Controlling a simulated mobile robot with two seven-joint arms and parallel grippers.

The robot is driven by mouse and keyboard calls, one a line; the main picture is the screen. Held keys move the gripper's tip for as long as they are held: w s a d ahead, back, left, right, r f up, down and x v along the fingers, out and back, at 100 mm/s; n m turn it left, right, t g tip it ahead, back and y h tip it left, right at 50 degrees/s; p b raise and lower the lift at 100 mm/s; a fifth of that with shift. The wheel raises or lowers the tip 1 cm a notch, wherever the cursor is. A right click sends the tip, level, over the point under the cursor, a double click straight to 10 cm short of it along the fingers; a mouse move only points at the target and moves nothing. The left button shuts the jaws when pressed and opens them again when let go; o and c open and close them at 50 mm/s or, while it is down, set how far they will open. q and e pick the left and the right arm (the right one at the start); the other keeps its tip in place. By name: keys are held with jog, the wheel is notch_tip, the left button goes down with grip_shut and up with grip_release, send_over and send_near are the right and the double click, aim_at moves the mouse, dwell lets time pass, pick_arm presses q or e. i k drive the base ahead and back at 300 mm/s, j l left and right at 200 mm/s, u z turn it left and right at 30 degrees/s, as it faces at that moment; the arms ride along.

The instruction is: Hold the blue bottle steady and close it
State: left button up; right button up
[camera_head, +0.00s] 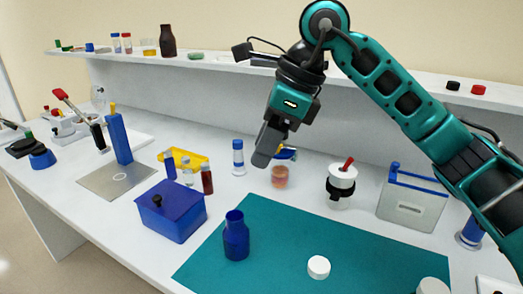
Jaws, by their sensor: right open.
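The blue bottle (236,240) stands upright on the left part of the teal mat (285,232). Its top is open, with no cap on it. A round white cap (318,267) lies on the mat to the right of the bottle, apart from it. My right gripper (272,154) hangs above the bench behind the mat, up and to the right of the bottle. It is open, touches neither bottle nor cap, and its far finger is largely hidden. My left gripper is out of view.
Behind the mat are an orange-filled beaker (279,177), a white and black device (340,185) and a grey container with a blue handle (411,198). A blue box (172,211) stands left of the bottle. The mat between bottle and cap is clear.

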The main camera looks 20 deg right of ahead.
aim_at(236, 234)
jog(key=k, duration=1)
